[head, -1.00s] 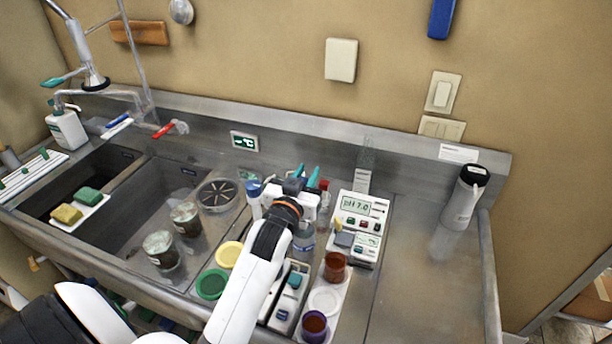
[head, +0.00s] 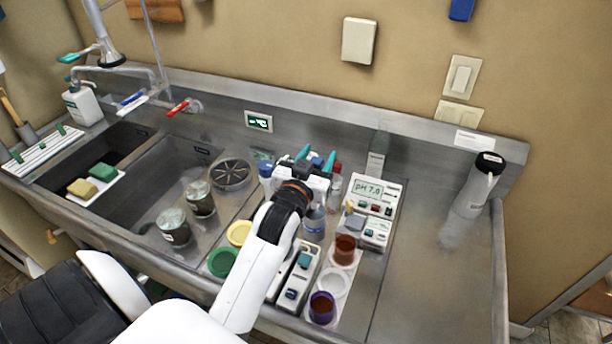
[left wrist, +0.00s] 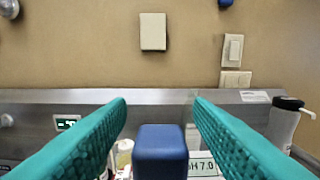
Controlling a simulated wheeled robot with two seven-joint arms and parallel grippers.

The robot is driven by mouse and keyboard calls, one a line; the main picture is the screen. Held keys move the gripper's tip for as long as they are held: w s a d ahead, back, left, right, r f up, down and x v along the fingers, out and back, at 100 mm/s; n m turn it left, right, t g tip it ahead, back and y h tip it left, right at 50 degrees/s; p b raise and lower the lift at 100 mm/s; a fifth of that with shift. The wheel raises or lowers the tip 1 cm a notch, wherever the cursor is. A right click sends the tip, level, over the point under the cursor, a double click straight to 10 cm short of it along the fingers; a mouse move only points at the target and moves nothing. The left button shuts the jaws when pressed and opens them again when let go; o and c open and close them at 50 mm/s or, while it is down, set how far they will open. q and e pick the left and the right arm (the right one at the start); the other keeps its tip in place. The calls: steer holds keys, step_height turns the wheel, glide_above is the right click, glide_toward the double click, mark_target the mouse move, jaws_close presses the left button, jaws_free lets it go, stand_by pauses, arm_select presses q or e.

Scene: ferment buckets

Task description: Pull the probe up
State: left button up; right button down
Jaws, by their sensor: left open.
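My left gripper (head: 317,156) is open, its two teal fingers pointing toward the back wall. In the left wrist view the fingers (left wrist: 160,103) stand either side of a blue block-shaped top (left wrist: 160,152), apparently the probe's head, with gaps on both sides. A bit of this blue also shows between the fingers in the head view (head: 316,163); its lower part is hidden behind the gripper. The white pH meter (head: 376,194) stands right of the gripper with a lit display reading about 7.0. My right gripper is not in view.
Cups (head: 345,248) with dark red liquid stand in front of the meter. Green (head: 222,263) and yellow (head: 240,233) lids lie left of my arm.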

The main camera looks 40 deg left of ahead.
arm_select(q)
steer(key=b+v, duration=0.3)
steer(key=v, duration=0.7)
steer(key=shift+s, duration=0.3)
